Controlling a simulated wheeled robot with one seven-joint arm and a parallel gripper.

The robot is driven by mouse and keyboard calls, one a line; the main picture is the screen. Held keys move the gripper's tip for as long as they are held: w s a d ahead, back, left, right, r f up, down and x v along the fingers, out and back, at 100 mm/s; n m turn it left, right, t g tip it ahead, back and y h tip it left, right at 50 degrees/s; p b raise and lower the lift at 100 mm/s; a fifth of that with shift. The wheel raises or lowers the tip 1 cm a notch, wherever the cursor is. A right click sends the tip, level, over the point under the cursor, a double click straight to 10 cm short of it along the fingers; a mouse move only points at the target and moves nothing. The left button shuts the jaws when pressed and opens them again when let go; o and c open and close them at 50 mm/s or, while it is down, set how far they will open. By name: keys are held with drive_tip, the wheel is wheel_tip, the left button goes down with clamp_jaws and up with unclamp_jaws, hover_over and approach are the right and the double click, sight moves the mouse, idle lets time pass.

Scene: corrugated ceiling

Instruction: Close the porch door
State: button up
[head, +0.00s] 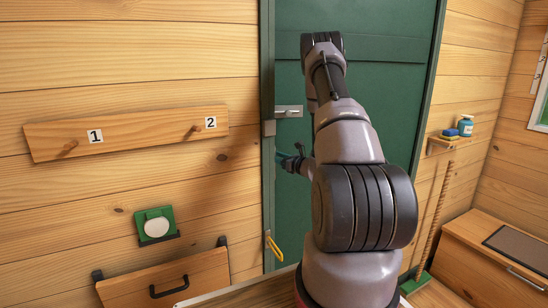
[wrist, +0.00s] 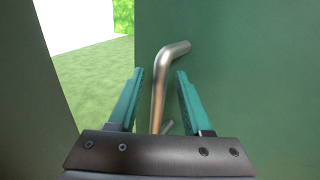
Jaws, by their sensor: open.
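The green porch door (head: 390,100) fills the middle of the head view, partly hidden by my arm. A small metal fitting (head: 289,111) shows near its left edge. In the wrist view, a bent metal handle (wrist: 159,88) stands out from a green surface (wrist: 245,80). My gripper (wrist: 160,74) is open, with one teal finger on each side of the handle; I cannot tell whether either touches it. In the head view, my gripper (head: 288,160) is low near the door's left edge, partly hidden by my arm. Grass (wrist: 95,75) shows through an opening in the wrist view.
A peg board (head: 130,132) numbered 1 and 2 hangs on the wood wall left of the door. Below are a green-backed round item (head: 155,223) and a wooden flap (head: 165,282). A small shelf (head: 446,141) and wooden chest (head: 490,255) are at right.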

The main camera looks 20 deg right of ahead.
clamp_jaws()
idle(1.3)
